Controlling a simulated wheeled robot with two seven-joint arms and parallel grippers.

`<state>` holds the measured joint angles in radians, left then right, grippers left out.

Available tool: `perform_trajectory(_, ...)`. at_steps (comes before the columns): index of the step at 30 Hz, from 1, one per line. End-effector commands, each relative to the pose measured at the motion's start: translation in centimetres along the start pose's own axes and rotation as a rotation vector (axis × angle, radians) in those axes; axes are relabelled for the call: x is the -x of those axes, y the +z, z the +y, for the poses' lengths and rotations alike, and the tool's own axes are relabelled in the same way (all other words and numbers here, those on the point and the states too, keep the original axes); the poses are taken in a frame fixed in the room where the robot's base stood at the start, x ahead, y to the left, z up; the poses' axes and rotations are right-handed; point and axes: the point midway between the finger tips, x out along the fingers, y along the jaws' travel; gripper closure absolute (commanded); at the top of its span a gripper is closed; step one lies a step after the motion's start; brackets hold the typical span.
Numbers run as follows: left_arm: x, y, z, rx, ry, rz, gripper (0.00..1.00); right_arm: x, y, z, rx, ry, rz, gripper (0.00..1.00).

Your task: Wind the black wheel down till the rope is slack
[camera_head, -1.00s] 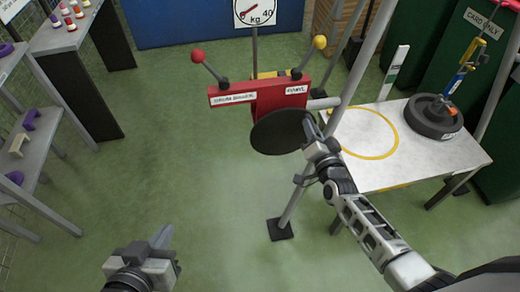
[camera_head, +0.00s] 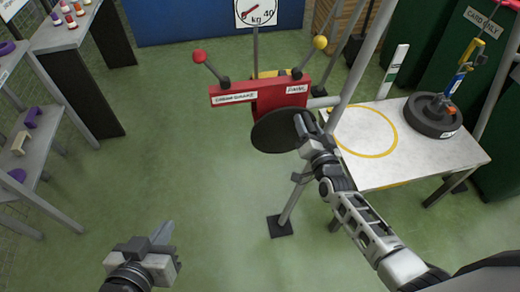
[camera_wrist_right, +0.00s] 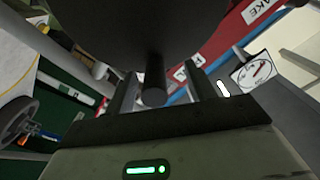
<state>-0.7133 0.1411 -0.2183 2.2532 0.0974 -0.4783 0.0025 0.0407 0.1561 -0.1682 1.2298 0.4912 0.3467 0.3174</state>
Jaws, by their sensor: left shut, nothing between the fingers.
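The black wheel (camera_head: 275,132) is a round disc on the front of a red winch box (camera_head: 280,95) in the head view. My right gripper (camera_head: 303,122) is at the wheel's right side. In the right wrist view the wheel (camera_wrist_right: 150,25) fills the top, and a dark peg-like handle (camera_wrist_right: 154,88) stands between the spread fingers of my right gripper (camera_wrist_right: 162,90), with gaps on both sides. My left gripper (camera_head: 163,234) is shut and empty, low at the left over the floor. A black weight (camera_head: 432,116) with blue and yellow hook gear (camera_head: 460,80) sits on a white table (camera_head: 385,165). Rope tension cannot be told.
Levers with a red knob (camera_head: 199,56) and a yellow knob (camera_head: 320,42) rise from the box. A metal post (camera_head: 350,70) stands close to its right. A kg dial (camera_head: 256,12) is behind. Shelves (camera_head: 50,150) line the left; the floor between is clear.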

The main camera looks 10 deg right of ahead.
Motion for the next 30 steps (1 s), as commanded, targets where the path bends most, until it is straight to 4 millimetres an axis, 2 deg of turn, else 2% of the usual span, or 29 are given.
perform_trajectory(8,0.2,-0.3,0.1,0.0,0.0,0.0,1.0,0.6,0.0,0.2,0.001,0.005,-0.004,0.45)
perform_trajectory(17,0.8,-1.3,0.2,0.0,0.0,0.0,1.0,3.1,0.0,0.2,0.002,0.006,-0.006,0.45)
perform_trajectory(30,0.9,-1.6,0.2,0.0,0.0,0.0,1.0,6.6,0.2,0.3,0.002,0.006,-0.005,0.45)
